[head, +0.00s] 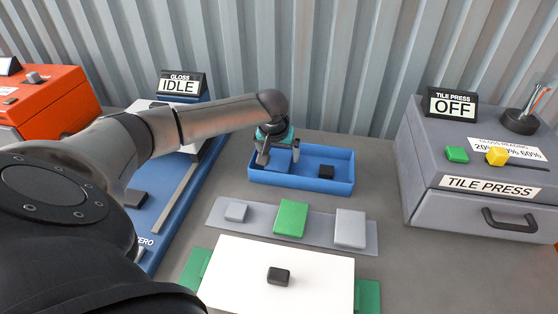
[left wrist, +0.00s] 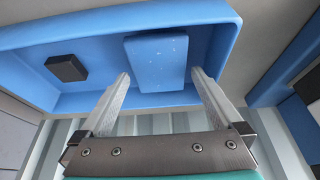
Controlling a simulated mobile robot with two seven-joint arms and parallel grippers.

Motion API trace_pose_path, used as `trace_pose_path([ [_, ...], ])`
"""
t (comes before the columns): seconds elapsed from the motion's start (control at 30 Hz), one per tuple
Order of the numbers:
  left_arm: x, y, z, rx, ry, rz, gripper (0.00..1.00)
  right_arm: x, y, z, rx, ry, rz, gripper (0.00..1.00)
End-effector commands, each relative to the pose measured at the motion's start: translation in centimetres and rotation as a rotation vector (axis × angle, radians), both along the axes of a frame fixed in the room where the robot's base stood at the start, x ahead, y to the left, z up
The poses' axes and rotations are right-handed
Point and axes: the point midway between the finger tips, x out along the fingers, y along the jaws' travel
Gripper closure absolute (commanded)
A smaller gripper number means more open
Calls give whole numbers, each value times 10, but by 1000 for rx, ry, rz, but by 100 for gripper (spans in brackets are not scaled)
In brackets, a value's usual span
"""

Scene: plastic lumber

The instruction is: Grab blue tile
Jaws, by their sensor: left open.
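The blue tile (left wrist: 157,62) is a speckled blue block inside the blue tray (head: 335,186). In the left wrist view it lies between the tips of my left gripper (left wrist: 161,78), one finger at each side of its near end. Whether the fingers touch it, I cannot tell. In the head view my left gripper (head: 277,155) points down into the left part of the tray, jaws apart, and the tile is hard to make out against the tray. My right gripper is not in view.
A black block (head: 326,172) lies in the tray's right part. In front, a grey strip (head: 322,232) bears a green tile (head: 291,218) and two grey pieces. A white board (head: 320,290) holds a dark block. The tile press (head: 480,180) stands right, the gloss unit (head: 180,200) left.

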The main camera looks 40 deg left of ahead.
Motion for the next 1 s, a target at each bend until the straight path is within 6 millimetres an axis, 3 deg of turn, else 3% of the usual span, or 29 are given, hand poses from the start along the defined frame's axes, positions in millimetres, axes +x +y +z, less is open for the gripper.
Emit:
trace_pose_path([
  [0.97, 0, 0, -5, 0, 0, 0, 0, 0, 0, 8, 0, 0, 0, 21],
  [1.0, 0, 0, -5, 0, 0, 0, 3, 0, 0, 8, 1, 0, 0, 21],
])
